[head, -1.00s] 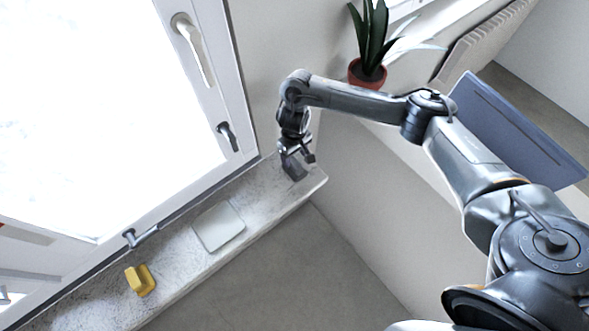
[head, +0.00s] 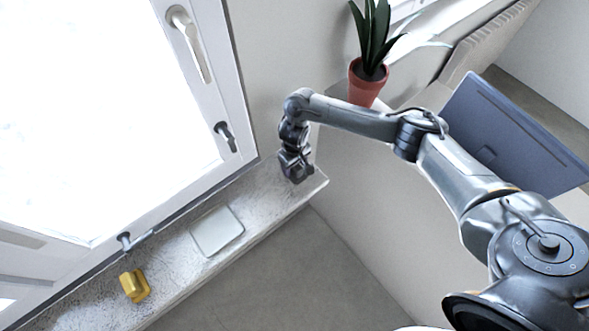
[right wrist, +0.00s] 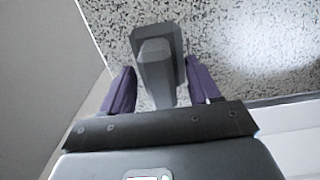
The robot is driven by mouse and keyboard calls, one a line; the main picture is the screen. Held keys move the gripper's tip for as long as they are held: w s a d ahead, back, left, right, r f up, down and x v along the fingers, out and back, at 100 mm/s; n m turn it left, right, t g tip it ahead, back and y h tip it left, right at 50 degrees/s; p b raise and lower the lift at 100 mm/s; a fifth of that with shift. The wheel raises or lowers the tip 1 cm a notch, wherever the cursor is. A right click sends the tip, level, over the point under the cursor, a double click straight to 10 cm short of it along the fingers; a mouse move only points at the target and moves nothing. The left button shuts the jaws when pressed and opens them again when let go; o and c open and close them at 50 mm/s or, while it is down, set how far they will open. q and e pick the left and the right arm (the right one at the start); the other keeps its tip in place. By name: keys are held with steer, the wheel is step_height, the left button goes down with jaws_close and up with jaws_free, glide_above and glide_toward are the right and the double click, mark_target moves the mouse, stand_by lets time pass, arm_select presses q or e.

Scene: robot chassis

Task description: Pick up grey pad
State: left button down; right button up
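The grey pad (right wrist: 157,62) is a dark grey block with a raised grip, on the speckled sill in the right wrist view. My right gripper (right wrist: 160,68) is open, with one purple finger on each side of the pad's raised grip. A gap shows between each finger and the grip. In the head view my right gripper (head: 296,172) is low over the far end of the sill and hides most of the pad. My left gripper is not in view.
The speckled sill (head: 176,262) runs along the window frame (head: 236,105). A white square plate (head: 217,231) and a yellow object (head: 135,285) lie on it. A potted plant (head: 367,82) and a blue panel (head: 515,135) stand at upper right.

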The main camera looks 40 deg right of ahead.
steer(key=c, duration=1)
steer(key=shift+r, duration=0.1)
steer(key=shift+r, duration=0.4)
step_height(320, 180, up, 4)
steer(key=shift+s+d+f+p, duration=0.1)
steer(key=shift+s+p, duration=0.05)
steer(key=shift+p, duration=0.8)
steer(key=shift+s+d+r+p, duration=0.1)
steer(key=shift+s+r+p, duration=0.4)
steer(key=shift+s+r, duration=1)
steer(key=shift+s+a+r+p, duration=0.1)
steer(key=shift+s+r+p, duration=0.45)
steer(key=shift+s, duration=1.75)
steer(key=shift+s+d+r+p, duration=0.1)
steer(key=shift+s+r+p, duration=0.35)
steer(key=shift+s+r, duration=1.05)
steer(key=shift+s+f, duration=0.35)
steer(key=shift+f, duration=0.1)
